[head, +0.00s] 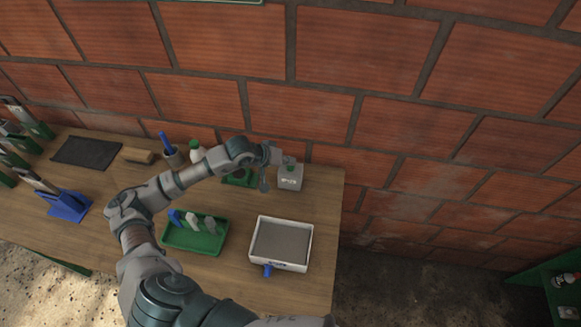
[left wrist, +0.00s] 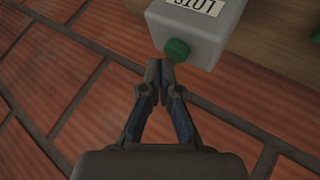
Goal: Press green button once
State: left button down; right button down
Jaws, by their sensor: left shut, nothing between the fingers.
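A small light-grey box (head: 290,182) with a printed label stands at the back right of the wooden table, near the brick wall. My right gripper is not in view.
A white tray (head: 311,248) with a grey inside stands in front of the box. A green tray (head: 197,250) with several small pieces is left of it. A white bottle (head: 197,153) and a cup holding something blue (head: 172,156) stand near the wall.

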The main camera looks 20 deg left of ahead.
aim_at(288, 167)
pick_arm(q)
jog(key=shift+f+b, duration=0.65)
jog(key=shift+b, duration=0.05)
dwell(1.0)
jog(key=shift+r, duration=0.1)
jog(key=shift+r+p, duration=0.3)
jog(key=shift+r, duration=0.6)
jog(key=shift+r, duration=0.1)
jog(key=shift+r+p, duration=1)
jog(key=shift+r, duration=1.45)
jog(key=shift+s+f, duration=0.1)
